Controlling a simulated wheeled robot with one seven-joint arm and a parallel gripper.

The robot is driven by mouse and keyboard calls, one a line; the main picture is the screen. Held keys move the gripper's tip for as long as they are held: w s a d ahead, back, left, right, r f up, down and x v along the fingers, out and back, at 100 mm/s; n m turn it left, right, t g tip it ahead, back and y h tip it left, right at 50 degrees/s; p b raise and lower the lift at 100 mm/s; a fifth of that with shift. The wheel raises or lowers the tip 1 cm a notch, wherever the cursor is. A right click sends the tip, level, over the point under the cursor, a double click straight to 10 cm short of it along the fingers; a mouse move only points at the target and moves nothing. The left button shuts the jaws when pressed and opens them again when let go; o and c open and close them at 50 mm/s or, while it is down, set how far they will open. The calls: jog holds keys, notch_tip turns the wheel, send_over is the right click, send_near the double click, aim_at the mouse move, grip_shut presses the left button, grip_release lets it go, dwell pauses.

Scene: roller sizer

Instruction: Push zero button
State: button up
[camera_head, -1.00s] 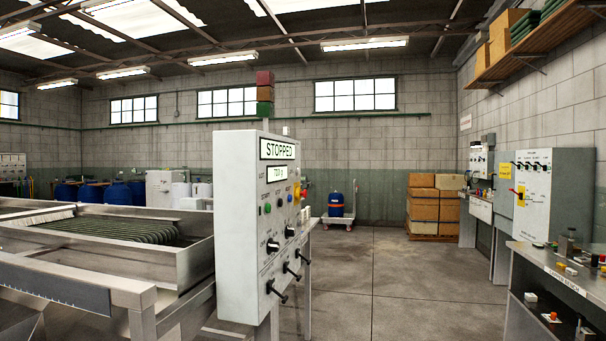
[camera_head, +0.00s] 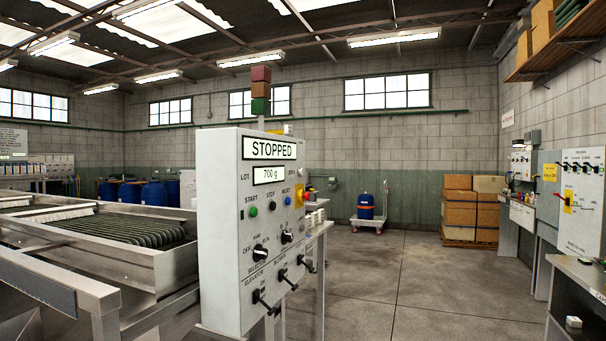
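A light grey control panel (camera_head: 232,215) stands upright near the centre, its face turned to the right and partly toward me. Its upper display (camera_head: 269,149) reads STOPPED and a smaller display (camera_head: 269,174) reads 700 g. Lower down are selector knobs (camera_head: 260,253) and black lever switches (camera_head: 264,301). I cannot make out a label reading zero. My gripper is not in view.
A metal roller machine (camera_head: 90,265) fills the left side beside the panel. A bench (camera_head: 575,290) stands at the right edge. Stacked boxes (camera_head: 471,211) and a blue drum (camera_head: 365,206) on a trolley stand at the back. The floor (camera_head: 390,280) between panel and bench is clear.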

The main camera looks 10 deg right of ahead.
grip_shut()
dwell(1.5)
